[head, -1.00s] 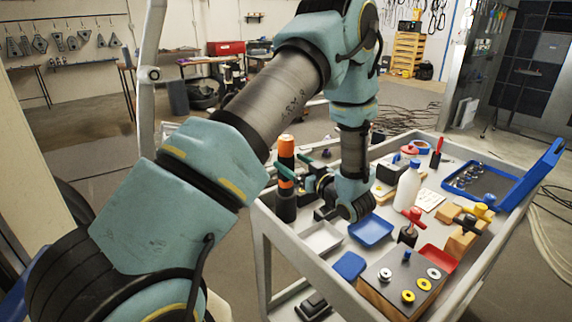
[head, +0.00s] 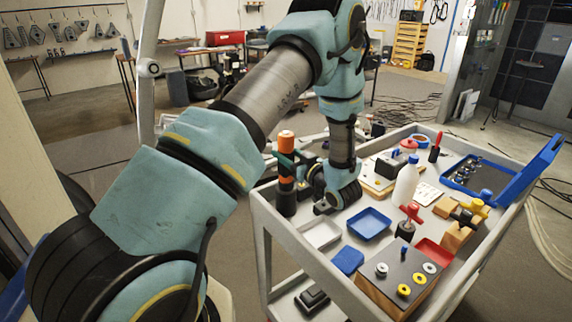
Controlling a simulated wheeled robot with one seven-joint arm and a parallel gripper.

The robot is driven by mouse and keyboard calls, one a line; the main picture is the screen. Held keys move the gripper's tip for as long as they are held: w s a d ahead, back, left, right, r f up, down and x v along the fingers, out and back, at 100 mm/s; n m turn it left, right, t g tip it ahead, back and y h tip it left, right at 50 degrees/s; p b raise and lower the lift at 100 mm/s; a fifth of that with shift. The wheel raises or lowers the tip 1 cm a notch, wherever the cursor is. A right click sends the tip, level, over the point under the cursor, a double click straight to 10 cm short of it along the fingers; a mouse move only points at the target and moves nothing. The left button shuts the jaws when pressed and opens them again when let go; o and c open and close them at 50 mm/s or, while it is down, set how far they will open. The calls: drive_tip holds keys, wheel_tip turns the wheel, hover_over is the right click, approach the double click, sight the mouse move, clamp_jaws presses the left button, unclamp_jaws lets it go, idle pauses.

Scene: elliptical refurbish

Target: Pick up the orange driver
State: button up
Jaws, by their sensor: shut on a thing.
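The orange driver (head: 286,143) stands upright at the cart's left corner, orange on top with dark bands and a black lower part. My gripper (head: 287,162) reaches it from the right, low over the cart. Its fingers are shut around the driver's upper part, one passing in front and one behind. The driver's lower end is at a black cup-like base (head: 286,202); I cannot tell whether it is raised from it. My wrist partly hides the area right of the driver.
The grey cart (head: 262,222) holds a white tray (head: 322,236), a blue tray (head: 369,223), a white bottle (head: 406,182), a red-handled tool (head: 411,213) and a block with washers (head: 395,282). An open blue case (head: 546,160) stands at the right. Free room on the cart is small.

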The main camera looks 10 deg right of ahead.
clamp_jaws()
drive_tip(key=shift+r, duration=0.15)
idle(0.4)
drive_tip(key=shift+r+b, duration=1.7)
drive_tip(key=shift+r, duration=3.2)
drive_tip(key=shift+o, duration=1.1)
unclamp_jaws()
clamp_jaws()
